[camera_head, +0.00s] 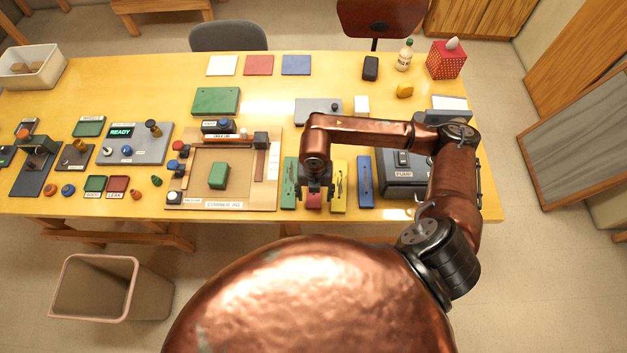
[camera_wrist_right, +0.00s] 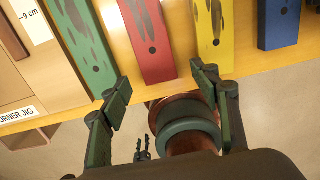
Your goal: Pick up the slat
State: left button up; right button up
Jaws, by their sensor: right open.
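Several flat slats lie side by side at the table's front edge: a green slat (camera_head: 289,183), a red slat (camera_head: 314,201), a yellow slat (camera_head: 338,188) and a blue slat (camera_head: 365,182). My right gripper (camera_head: 317,190) hangs over the red slat and hides part of it. In the wrist view, my open, empty right gripper (camera_wrist_right: 160,76) has its fingertips either side of the near end of the red slat (camera_wrist_right: 150,45). The green slat (camera_wrist_right: 82,45) and yellow slat (camera_wrist_right: 213,35) flank it. I cannot tell the exact height gap.
The corner jig board (camera_head: 190,196) with a green block (camera_head: 218,176) lies left of the slats. A dark box (camera_head: 398,186) stands right of the blue slat, partly under my arm. The neighbouring slats leave narrow gaps. The floor in front is open, with a bin (camera_head: 110,288) at left.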

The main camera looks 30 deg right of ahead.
aim_at(314, 201)
notch_tip(314, 201, down, 4)
jog(key=shift+w+f, duration=0.1)
jog(key=shift+w, duration=0.15)
jog(key=c, duration=1.3)
pick_arm(q)
jog(key=shift+w+r, duration=0.2)
jog(key=shift+w, duration=0.95)
pick_arm(e)
jog(key=shift+c, duration=0.2)
